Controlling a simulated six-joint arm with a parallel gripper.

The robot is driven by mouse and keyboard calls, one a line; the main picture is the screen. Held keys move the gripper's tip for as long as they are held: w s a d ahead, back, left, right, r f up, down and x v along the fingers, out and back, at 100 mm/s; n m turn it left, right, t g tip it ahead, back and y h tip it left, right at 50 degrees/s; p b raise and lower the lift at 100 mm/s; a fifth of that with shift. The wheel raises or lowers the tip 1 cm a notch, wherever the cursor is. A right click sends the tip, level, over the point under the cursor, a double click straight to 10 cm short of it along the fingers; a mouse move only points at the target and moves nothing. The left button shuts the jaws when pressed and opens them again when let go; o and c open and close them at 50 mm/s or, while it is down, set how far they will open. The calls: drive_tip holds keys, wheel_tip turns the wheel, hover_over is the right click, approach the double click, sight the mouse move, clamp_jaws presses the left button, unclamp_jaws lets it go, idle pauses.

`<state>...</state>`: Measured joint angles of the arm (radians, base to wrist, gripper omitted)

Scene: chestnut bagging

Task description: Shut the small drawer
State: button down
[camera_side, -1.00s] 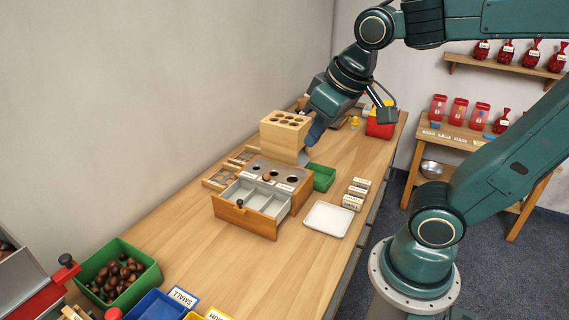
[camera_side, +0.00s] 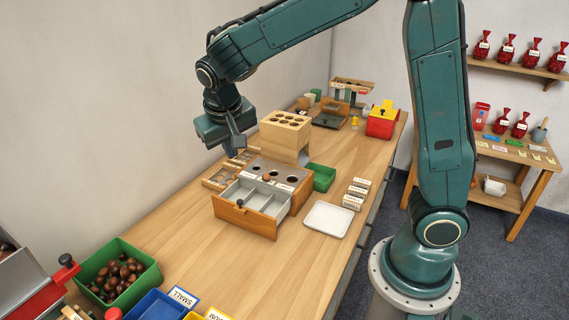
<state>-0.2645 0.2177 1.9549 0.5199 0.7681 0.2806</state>
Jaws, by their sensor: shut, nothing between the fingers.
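The small drawer (camera_side: 245,217) is pulled out of the front of a wooden sorting box (camera_side: 295,196) on the bench. It has a wooden front with a dark round knob and grey compartments that look empty. The box has a grey top with round holes, and one brown chestnut (camera_side: 266,177) sits at a hole. My gripper (camera_side: 236,154) is shut and empty. It points down above and behind the drawer, to the left of the wooden block with holes (camera_side: 285,131), and looks clear of the box.
A green bin of chestnuts (camera_side: 118,274) stands at the front left. A white tray (camera_side: 328,219), small labelled blocks (camera_side: 355,195) and a green bin (camera_side: 322,178) lie to the right. A red box (camera_side: 381,121) stands farther back. Bench in front of the drawer is clear.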

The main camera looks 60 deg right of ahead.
drive_tip(key=w+a+f+m+h, duration=0.1)
drive_tip(key=w+a+f, duration=0.1)
drive_tip(key=f, duration=0.4)
drive_tip(key=w+a+f+g+h, duration=0.1)
drive_tip(key=w+f+h, duration=0.1)
drive_tip(key=w+f, duration=0.3)
drive_tip(key=shift+w+a+f+m, duration=0.3)
drive_tip(key=shift+a+f+m, duration=0.1)
drive_tip(key=shift+f, duration=0.5)
drive_tip(key=shift+d+f, duration=0.15)
approach(237, 206)
wheel_tip(237, 206, down, 3)
drive_tip(key=w, duration=0.1)
drive_tip(key=shift+s+d+f, duration=0.15)
drive_tip(key=shift+d, duration=0.4)
drive_tip(key=shift+s+d+f, duration=0.1)
drive_tip(key=shift+d, duration=0.4)
drive_tip(key=shift+d, duration=0.1)
